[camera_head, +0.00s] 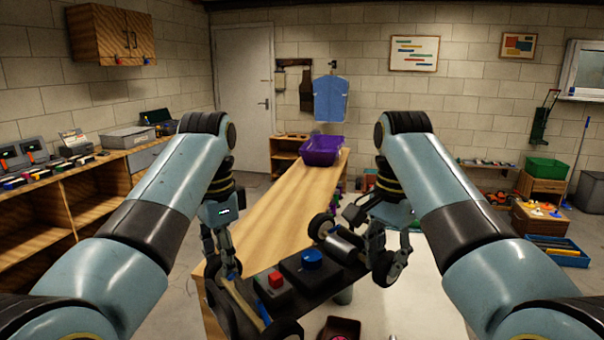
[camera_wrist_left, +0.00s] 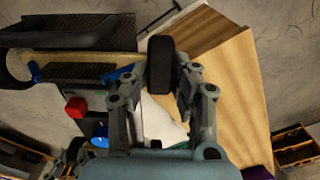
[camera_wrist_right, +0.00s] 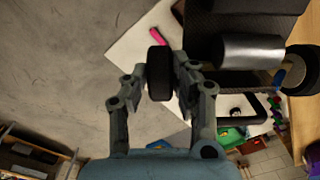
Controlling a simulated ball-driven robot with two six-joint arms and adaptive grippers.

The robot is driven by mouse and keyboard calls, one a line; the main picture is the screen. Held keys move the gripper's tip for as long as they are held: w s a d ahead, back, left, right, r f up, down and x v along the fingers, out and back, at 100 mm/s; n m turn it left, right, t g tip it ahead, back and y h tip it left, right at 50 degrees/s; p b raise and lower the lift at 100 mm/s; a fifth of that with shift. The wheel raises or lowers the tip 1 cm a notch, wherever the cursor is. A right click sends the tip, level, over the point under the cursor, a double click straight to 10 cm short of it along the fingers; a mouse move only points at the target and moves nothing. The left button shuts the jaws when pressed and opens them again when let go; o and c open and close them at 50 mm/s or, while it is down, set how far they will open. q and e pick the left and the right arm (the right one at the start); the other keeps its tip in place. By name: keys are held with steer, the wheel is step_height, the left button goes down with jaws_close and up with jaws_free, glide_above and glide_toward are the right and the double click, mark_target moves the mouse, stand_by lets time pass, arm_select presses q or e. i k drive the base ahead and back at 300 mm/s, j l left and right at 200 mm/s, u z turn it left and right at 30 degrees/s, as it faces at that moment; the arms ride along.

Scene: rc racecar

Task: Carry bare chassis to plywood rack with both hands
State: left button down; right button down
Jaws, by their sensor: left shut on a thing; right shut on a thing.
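The bare chassis (camera_head: 318,282) is a dark plate with wheels, a red block, a blue round cap and a silver cylinder. The silver cylinder also shows in the right wrist view (camera_wrist_right: 250,52). I cannot tell which wooden shelf is the plywood rack; low wooden shelving (camera_head: 60,205) stands along the left wall.
The long wooden bench top (camera_head: 290,205) runs away from me, with a purple bin (camera_head: 322,150) at its far end. A pale mat (camera_head: 415,290) lies right of it. Wooden shelves and a green bin (camera_head: 547,168) stand at the far right. Grey floor is open at left.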

mark_target(277, 225)
steer(key=i+j, duration=0.2)
steer(key=i, duration=0.35)
steer(key=i+j, duration=0.2)
steer(key=i, duration=0.35)
